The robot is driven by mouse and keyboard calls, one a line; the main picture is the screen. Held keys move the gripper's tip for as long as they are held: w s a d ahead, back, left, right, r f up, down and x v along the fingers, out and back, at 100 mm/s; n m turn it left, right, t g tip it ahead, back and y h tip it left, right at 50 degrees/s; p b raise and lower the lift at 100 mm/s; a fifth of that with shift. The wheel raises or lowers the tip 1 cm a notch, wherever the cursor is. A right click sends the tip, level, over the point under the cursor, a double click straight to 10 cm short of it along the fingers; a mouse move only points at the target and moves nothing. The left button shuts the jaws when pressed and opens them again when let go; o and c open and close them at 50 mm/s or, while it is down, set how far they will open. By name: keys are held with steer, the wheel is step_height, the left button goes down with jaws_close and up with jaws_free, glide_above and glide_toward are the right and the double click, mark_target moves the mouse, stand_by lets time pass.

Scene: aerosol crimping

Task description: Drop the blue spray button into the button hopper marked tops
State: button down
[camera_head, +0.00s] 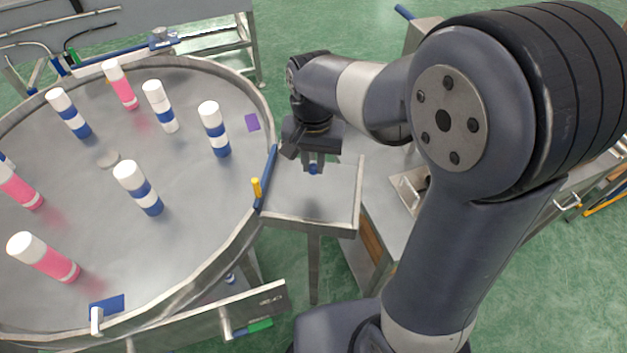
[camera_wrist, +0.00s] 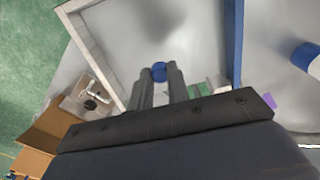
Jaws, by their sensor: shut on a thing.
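The blue spray button (camera_head: 313,170) is held between the fingertips of my gripper (camera_head: 313,164), above the small square metal table (camera_head: 338,205). In the wrist view the button (camera_wrist: 159,71) sits between the two dark fingers (camera_wrist: 160,76), with the grey table top (camera_wrist: 125,45) below and apart from it. My gripper points down and is shut on the button. I cannot make out a hopper marked tops in either view; no such lettering is readable.
A large round turntable (camera_head: 95,240) at the left carries several pink and blue-banded cans. A blue rail (camera_head: 268,178) and a yellow knob (camera_head: 257,188) stand between it and the small table. A grey bench (camera_head: 390,215) is at right. A brown carton (camera_wrist: 45,135) shows in the wrist view.

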mark_target(313, 189)
steer(key=shift+f, duration=3.2)
steer(key=shift+f, duration=0.15)
steer(key=c, duration=1.4)
jaws_free()
steer(key=shift+o, duration=0.2)
